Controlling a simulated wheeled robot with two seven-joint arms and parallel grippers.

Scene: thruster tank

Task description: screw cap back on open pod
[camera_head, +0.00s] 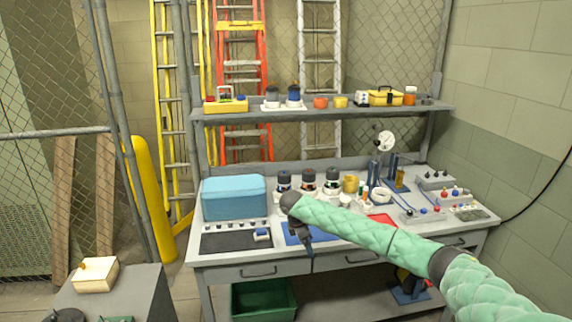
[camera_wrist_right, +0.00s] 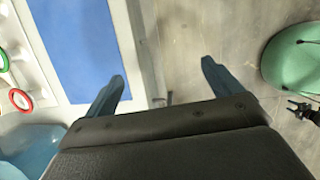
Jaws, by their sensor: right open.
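Three pods with dark tops stand in a row at the back of the bench: a left one (camera_head: 283,181), a middle one (camera_head: 309,181) and a right one (camera_head: 332,179). I cannot tell which is open, and I cannot make out a loose cap. My right gripper (camera_head: 310,258) hangs over the front of the bench, in front of the pods and by the blue mat (camera_head: 294,235). In the right wrist view the right gripper (camera_wrist_right: 163,74) is open and empty, with the blue mat (camera_wrist_right: 78,45) beyond it. My left gripper is out of view.
A blue box (camera_head: 234,198) stands at the bench's left. A dark mat (camera_head: 230,242) lies before it. A yellow cup (camera_head: 350,183), a stand (camera_head: 385,170) and control boxes (camera_head: 436,181) fill the right. An upper shelf (camera_head: 340,112) holds more containers. My right arm crosses the bench front.

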